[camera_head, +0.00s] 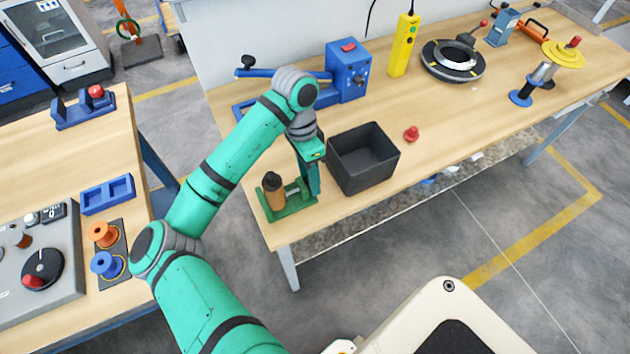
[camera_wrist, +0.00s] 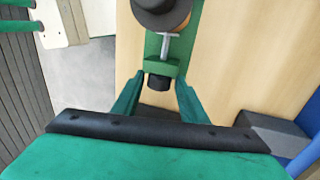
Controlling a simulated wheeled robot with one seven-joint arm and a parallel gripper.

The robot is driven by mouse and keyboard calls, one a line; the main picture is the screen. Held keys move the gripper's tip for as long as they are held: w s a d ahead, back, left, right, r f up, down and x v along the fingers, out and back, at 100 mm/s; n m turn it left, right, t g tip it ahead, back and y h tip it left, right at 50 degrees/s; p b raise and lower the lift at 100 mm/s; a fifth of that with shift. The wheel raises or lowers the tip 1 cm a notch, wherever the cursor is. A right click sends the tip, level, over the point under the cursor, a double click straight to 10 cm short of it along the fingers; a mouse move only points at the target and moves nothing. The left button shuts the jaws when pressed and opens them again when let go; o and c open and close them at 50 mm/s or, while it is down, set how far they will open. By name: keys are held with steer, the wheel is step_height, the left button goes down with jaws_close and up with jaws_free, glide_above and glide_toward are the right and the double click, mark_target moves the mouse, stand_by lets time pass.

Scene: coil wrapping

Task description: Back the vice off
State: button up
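The green vice (camera_head: 290,207) stands near the front left corner of the long wooden bench. A brown cylinder with a black top (camera_head: 272,191) stands upright in it; its black top (camera_wrist: 163,14) shows at the top of the wrist view. A grey screw (camera_wrist: 170,44) runs from there through a green end block (camera_wrist: 161,67) to a black knob (camera_wrist: 158,83). My gripper (camera_wrist: 160,78) is open, with one finger on each side of the knob and a visible gap on both sides. In the head view my gripper (camera_head: 314,188) hangs at the vice's right end.
A black open bin (camera_head: 350,175) stands close to the right of my gripper, with a red knob-like piece (camera_head: 411,134) beyond it. A blue machine (camera_head: 347,72) stands behind my arm. The bench's front edge is close to the vice. Bare wood lies right of the bin.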

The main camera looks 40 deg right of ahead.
steer(key=shift+w+g, duration=0.15)
steer(key=shift+g, duration=0.45)
steer(key=shift+d, duration=0.1)
steer(key=c, duration=0.6)
steer(key=shift+s+r+t, duration=0.1)
steer(key=shift+s+t, duration=0.25)
steer(key=shift+t, duration=0.85)
steer(key=shift+s+t, duration=0.1)
steer(key=shift+t, duration=0.4)
steer(key=shift+h, duration=0.3)
steer(key=t, duration=0.2)
steer(key=shift+s+a+t+h, duration=0.2)
steer(key=shift+s+t+h, duration=0.1)
steer(key=shift+s, duration=0.05)
steer(key=shift+t, duration=0.6)
